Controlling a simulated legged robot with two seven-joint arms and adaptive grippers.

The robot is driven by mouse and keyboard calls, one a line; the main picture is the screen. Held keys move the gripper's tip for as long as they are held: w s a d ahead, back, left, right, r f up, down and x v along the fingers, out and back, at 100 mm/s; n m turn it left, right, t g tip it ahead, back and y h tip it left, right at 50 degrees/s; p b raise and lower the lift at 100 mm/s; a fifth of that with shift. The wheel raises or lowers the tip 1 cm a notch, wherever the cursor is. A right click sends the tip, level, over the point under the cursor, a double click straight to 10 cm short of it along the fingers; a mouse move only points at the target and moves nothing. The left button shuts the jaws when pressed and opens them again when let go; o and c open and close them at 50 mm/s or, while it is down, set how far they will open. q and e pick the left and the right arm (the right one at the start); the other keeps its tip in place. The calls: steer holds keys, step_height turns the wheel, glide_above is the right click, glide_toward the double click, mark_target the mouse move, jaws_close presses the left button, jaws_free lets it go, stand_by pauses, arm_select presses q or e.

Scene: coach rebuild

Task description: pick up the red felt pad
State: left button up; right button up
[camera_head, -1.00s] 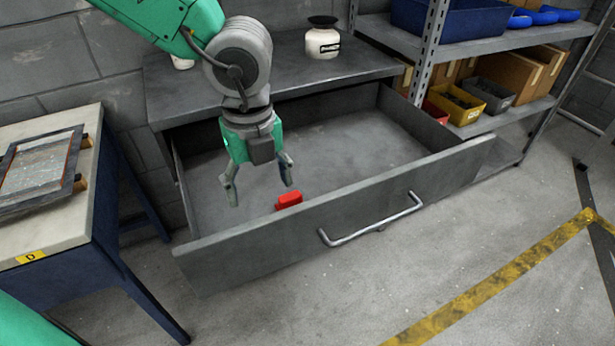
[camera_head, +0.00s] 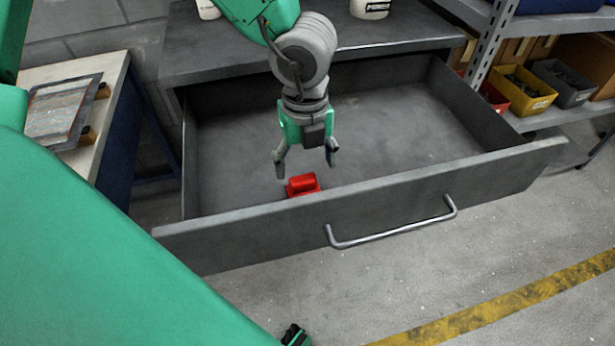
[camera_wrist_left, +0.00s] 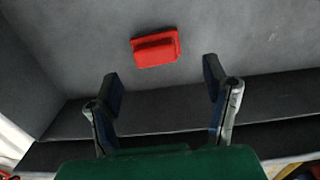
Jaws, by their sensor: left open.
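The red felt pad (camera_head: 303,185) lies on the floor of the open grey drawer (camera_head: 390,135), close to its front wall. It is a small red block with a raised part on a wider base. It also shows in the left wrist view (camera_wrist_left: 156,50), beyond the fingertips and roughly centred between them. My left gripper (camera_head: 305,160) points down over the drawer, open and empty, above the pad and apart from it. Its two fingers also show in the left wrist view (camera_wrist_left: 164,88).
The drawer's front wall with its metal handle (camera_head: 392,232) stands just in front of the pad. The cabinet top (camera_head: 400,32) overhangs the drawer's back. A side table (camera_head: 105,80) stands at left, and shelves with bins (camera_head: 525,90) at right. The rest of the drawer is empty.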

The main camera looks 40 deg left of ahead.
mark_target(302, 177)
arm_select(q)
steer(key=f+b, duration=0.1)
steer(key=f, duration=0.1)
steer(key=a+f+b, duration=0.1)
steer(key=f, duration=0.1)
steer(key=shift+a+f, duration=0.1)
steer(key=shift+f, duration=0.65)
steer(key=shift+d+r, duration=0.1)
steer(key=shift+d, duration=0.35)
steer(key=shift+c, duration=1.3)
steer(key=c, duration=1)
steer(key=shift+o, duration=0.2)
arm_select(e)
steer(key=shift+a+f, duration=0.15)
steer(key=shift+f, duration=0.4)
steer(key=shift+a+f, duration=0.15)
steer(key=shift+f, duration=0.35)
arm_select(q)
steer(key=shift+a, duration=0.2)
arm_select(e)
steer(key=shift+a+r, duration=0.1)
